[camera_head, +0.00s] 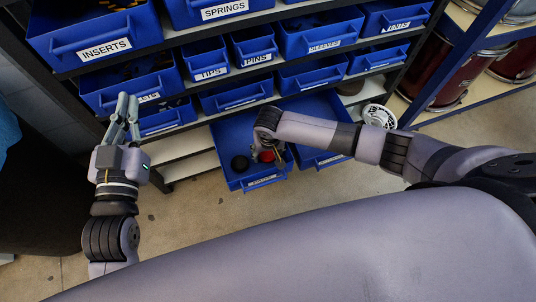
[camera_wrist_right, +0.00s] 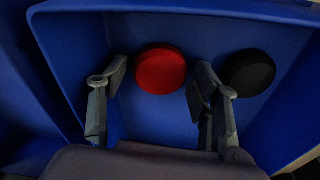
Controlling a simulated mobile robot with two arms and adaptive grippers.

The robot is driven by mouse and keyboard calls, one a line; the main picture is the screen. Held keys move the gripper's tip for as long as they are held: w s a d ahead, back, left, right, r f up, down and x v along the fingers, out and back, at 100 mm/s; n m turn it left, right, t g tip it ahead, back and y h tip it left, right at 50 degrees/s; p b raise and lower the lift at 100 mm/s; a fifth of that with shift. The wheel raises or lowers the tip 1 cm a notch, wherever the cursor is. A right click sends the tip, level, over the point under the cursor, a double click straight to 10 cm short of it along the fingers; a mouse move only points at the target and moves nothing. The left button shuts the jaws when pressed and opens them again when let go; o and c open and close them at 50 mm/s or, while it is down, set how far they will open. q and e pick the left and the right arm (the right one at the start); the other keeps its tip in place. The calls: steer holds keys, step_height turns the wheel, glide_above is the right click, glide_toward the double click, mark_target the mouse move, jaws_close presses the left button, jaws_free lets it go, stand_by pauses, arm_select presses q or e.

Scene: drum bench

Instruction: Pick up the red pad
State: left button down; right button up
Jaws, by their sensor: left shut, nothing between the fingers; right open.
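The red pad (camera_wrist_right: 161,69) is a round disc lying on the floor of a pulled-out blue drawer (camera_head: 233,140). In the head view only part of the red pad (camera_head: 267,156) shows beside my right wrist. In the right wrist view my right gripper (camera_wrist_right: 158,85) is open, with one finger on each side of the red pad. No grip on the pad shows. My right gripper (camera_head: 276,150) is mostly hidden by its wrist in the head view. My left gripper (camera_head: 124,110) is shut and empty at the left, in front of the shelf bins.
A black round pad (camera_wrist_right: 249,72) lies right of the red one, close to my right finger; it also shows in the head view (camera_head: 240,163). Labelled blue bins (camera_head: 225,12) fill the rack above. Red drums (camera_head: 465,75) stand at the right. Floor (camera_head: 200,215) in front is clear.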

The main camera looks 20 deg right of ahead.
steer(key=shift+f, duration=0.15)
steer(key=c, duration=0.9)
